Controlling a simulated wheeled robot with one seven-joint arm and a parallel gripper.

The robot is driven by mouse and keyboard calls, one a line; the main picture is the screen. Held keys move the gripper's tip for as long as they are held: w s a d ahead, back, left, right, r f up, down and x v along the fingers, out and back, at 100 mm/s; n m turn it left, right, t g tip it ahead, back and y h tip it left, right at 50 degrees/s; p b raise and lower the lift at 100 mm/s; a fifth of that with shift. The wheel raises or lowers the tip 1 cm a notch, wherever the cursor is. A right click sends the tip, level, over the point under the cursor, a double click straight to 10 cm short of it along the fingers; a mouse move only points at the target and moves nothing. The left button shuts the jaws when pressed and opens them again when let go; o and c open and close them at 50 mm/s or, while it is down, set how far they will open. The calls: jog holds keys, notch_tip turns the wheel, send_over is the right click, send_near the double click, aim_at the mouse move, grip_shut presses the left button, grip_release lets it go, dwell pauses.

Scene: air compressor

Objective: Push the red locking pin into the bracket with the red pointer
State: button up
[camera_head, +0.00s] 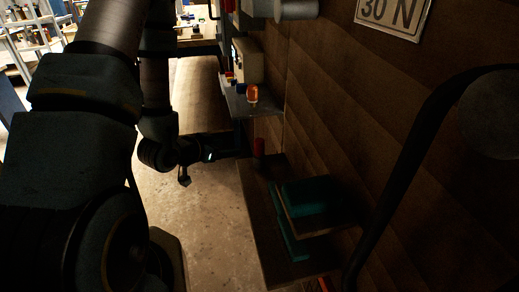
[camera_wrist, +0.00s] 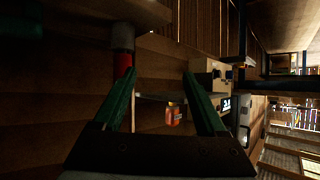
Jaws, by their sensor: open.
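My gripper (camera_head: 240,153) reaches toward the wooden wall in the head view. In the wrist view its two green fingers (camera_wrist: 158,74) are spread apart with nothing between them. A red cylinder (camera_wrist: 123,64) with a grey part above it shows at the left fingertip, which overlaps its lower end; I cannot tell whether they touch. It looks like the red pin. In the head view a red cylinder (camera_head: 259,146) stands just beyond my gripper's tip. I cannot clearly make out a bracket or a red pointer.
An orange object (camera_head: 252,93) stands on a grey shelf (camera_head: 239,104) beyond the gripper, beside a beige box (camera_head: 247,62). Teal items (camera_head: 311,194) lie on a wooden shelf (camera_head: 259,213) nearer. A dark curved bar (camera_head: 408,150) crosses the right side. Bare floor lies left of the shelves.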

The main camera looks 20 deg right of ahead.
aim_at(259, 153)
jog(key=d+h+b, duration=0.1)
jog(key=d+b, duration=0.1)
jog(key=s+d+h+b, duration=0.1)
jog(key=b, duration=0.1)
jog(key=s+d+m+h+b, duration=0.1)
jog(key=d+b, duration=0.1)
jog(key=shift+d+f+g, duration=0.3)
jog(key=shift+d+f, duration=0.05)
jog(key=shift+f, duration=0.05)
jog(key=x, duration=0.2)
jog(key=shift+w+d+r+b, duration=0.15)
jog(key=shift+d+b, duration=0.15)
jog(key=shift+b, duration=0.1)
jog(key=d+p, duration=0.1)
jog(key=d, duration=0.1)
jog(key=w+d, duration=0.1)
jog(key=d, duration=0.1)
jog(key=shift+w+d+p, duration=0.2)
jog(key=shift+d+p, duration=0.05)
jog(key=shift+p, duration=0.15)
jog(key=shift+w+d+f, duration=0.2)
jog(key=shift+d+f, duration=0.1)
grip_shut()
